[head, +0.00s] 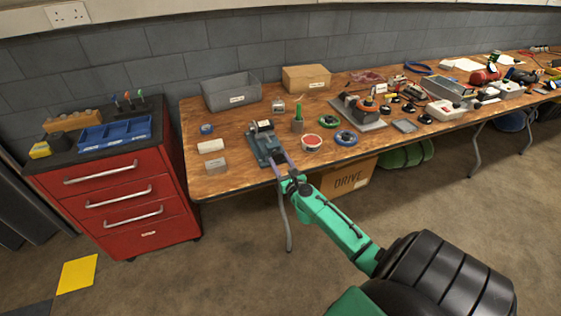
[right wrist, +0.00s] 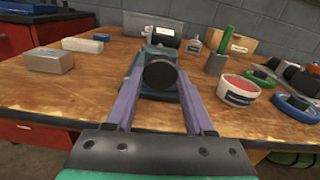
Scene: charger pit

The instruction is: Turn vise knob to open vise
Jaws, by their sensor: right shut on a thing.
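The blue-grey vise (head: 263,143) stands at the front edge of the wooden table. A cylinder with a white label (head: 262,127) is at its far end. In the right wrist view the round dark vise knob (right wrist: 160,74) faces me. My right gripper (head: 281,163) reaches in from the front, and its purple fingers lie on either side of the knob, shut on it. The right wrist view shows the fingers (right wrist: 160,85) left and right of the knob. The vise jaws are mostly hidden behind the knob. My left gripper is in neither view.
On the wooden table (head: 228,172), pale blocks (head: 211,146) lie left of the vise. A red-topped round tub (head: 312,142) and a green-handled tool (head: 297,122) stand to its right. A grey bin (head: 231,92) is behind. A red drawer cabinet (head: 118,200) stands left.

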